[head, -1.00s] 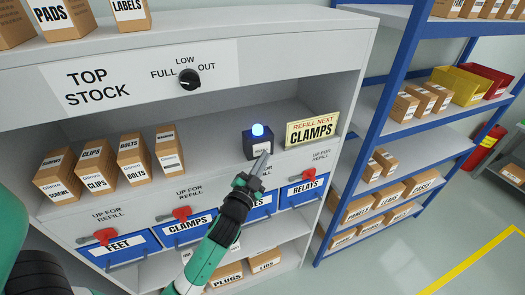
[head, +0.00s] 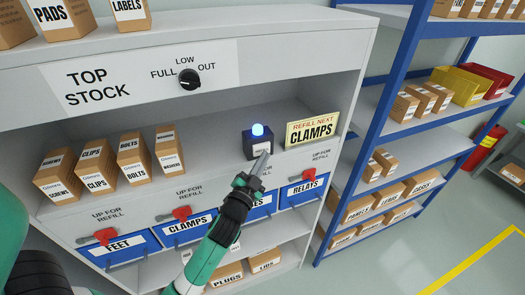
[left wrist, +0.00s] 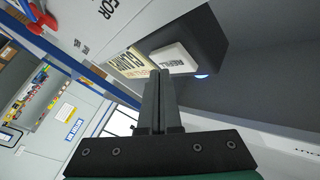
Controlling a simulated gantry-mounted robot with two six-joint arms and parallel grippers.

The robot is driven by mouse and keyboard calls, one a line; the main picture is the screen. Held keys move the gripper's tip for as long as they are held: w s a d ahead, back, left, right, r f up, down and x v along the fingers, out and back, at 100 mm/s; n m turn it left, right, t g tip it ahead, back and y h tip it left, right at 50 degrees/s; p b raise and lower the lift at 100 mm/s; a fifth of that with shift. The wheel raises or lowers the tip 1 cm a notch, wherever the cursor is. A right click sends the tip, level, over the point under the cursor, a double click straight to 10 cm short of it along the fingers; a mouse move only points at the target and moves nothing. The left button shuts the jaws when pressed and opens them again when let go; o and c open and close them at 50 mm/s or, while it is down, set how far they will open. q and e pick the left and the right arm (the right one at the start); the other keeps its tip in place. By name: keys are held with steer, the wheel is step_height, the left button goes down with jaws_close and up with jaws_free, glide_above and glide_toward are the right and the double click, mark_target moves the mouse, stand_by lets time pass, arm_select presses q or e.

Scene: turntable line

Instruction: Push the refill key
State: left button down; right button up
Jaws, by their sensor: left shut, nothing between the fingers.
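The refill key is a white labelled key on the front of a dark box (head: 250,146) with a lit blue dome (head: 257,130), standing on the middle shelf. The white key (left wrist: 173,58) shows in the left wrist view, just beyond my fingertips. My left gripper (head: 264,153) is shut and empty, its tips right in front of the key and partly overlapping the box in the head view. In the left wrist view the shut fingers (left wrist: 160,75) point at the key's lower left corner. I cannot tell whether they touch it. My right gripper is not in view.
A "REFILL NEXT CLAMPS" sign (head: 312,130) stands right of the box. Several cartons (head: 96,165) stand at the left of the shelf. Below are blue-fronted bins with red levers (head: 181,213). A "TOP STOCK" dial (head: 190,79) is above. The shelf between cartons and box is clear.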

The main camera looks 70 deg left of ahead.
arm_select(q)
steer(key=shift+a, duration=0.45)
stand_by(0.4)
steer(key=shift+d+f, duration=0.1)
steer(key=shift+d, duration=0.35)
